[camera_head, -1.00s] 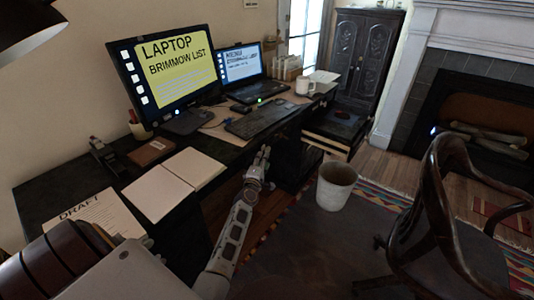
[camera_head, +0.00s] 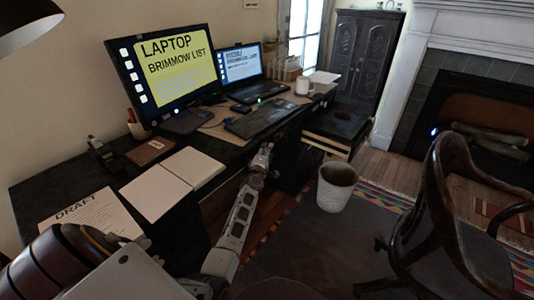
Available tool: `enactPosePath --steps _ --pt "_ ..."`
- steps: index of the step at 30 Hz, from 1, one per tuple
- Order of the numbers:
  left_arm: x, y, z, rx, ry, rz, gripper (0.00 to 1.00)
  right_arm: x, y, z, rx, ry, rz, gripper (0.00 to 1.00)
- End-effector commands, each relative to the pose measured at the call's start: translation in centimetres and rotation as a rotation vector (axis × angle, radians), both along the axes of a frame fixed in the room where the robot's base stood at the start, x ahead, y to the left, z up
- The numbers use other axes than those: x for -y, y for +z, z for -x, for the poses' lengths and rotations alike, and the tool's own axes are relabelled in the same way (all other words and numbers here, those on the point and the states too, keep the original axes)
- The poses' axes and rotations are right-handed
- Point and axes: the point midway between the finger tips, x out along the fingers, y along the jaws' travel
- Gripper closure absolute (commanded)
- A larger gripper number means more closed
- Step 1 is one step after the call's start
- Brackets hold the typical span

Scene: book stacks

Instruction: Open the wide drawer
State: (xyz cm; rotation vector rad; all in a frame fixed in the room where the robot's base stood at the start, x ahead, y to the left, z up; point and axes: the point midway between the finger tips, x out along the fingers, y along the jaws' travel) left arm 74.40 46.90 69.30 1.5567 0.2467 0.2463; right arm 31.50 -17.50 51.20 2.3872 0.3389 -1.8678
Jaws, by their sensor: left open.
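The dark desk (camera_head: 60,180) runs from the lower left toward the back right. Its front is in deep shadow, and I cannot make out the wide drawer's outline or handle. My left arm reaches from the bottom toward the desk's front edge. My left gripper (camera_head: 263,155) is at its far end, by the desk front below the keyboard (camera_head: 258,119); it is open, with nothing visible between its fingers. Whether it touches the desk cannot be told. My right gripper is not in view.
A white bucket (camera_head: 336,187) stands on the floor right of my left arm. A wooden chair (camera_head: 450,215) is at the right. An open notebook (camera_head: 172,187), a monitor (camera_head: 168,75) and a laptop (camera_head: 240,70) are on the desk. Rug floor lies between bucket and chair.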

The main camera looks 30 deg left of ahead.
Motion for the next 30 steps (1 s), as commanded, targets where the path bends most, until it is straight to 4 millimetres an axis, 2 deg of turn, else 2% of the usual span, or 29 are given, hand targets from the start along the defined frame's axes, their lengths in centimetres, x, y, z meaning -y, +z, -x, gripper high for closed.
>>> enactPosePath --steps 11,21,30 --pt "-0.09 0.04 -0.2 0.0 0.0 0.0 0.59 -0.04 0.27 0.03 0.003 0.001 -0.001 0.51" --pt "-0.07 0.01 -0.19 0.0 0.0 0.0 1.0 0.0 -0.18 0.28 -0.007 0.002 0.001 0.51" --pt "0.0 -0.02 -0.18 -0.001 0.0 0.0 1.0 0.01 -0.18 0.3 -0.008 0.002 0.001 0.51"
